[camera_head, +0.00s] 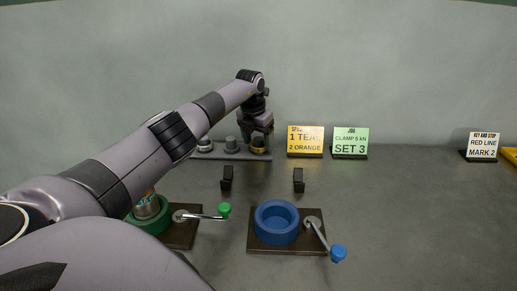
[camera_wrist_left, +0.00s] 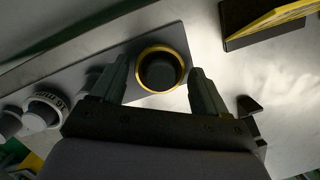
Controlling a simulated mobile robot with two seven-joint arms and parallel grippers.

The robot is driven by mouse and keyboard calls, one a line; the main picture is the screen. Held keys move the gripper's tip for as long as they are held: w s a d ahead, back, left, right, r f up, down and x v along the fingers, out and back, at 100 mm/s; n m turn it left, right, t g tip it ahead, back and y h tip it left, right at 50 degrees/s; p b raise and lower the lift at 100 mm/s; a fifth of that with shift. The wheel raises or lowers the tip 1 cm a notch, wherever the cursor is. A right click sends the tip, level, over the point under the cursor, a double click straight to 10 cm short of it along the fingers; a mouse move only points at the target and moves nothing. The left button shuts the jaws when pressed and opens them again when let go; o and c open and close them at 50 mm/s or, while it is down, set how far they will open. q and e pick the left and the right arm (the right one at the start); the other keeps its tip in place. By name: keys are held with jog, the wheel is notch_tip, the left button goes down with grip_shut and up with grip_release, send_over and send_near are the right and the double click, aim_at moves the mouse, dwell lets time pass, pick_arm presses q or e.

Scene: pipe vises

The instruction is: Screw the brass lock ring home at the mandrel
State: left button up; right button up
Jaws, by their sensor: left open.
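The brass lock ring (camera_wrist_left: 141,66) sits around a dark round post (camera_wrist_left: 160,72) on a grey base plate, and I cannot tell how far down it is threaded. The ring also shows as a small gold band in the head view (camera_head: 258,149), at the right end of the plate. My left gripper (camera_wrist_left: 161,80) is open, with one finger on either side of the ring. Both fingers look apart from it. In the head view my left gripper (camera_head: 258,137) is over that end of the plate. My right gripper is not in view.
Grey posts (camera_head: 231,144) stand left of the ring on the same plate. A yellow sign (camera_head: 305,140) and a green sign (camera_head: 350,142) stand to its right. Nearer are a blue vise (camera_head: 277,222) with a crank and a green vise (camera_head: 150,222), partly hidden by my arm. The right side is mostly clear.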

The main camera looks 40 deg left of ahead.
pick_arm(q)
jog(key=c, duration=0.9)
jog(key=shift+o, duration=0.2)
jog(key=shift+r+p, duration=1.15)
jog(key=shift+r, duration=0.1)
jog(key=shift+r+p, duration=1.2)
jog(key=shift+r, duration=0.1)
jog(key=shift+s, duration=0.1)
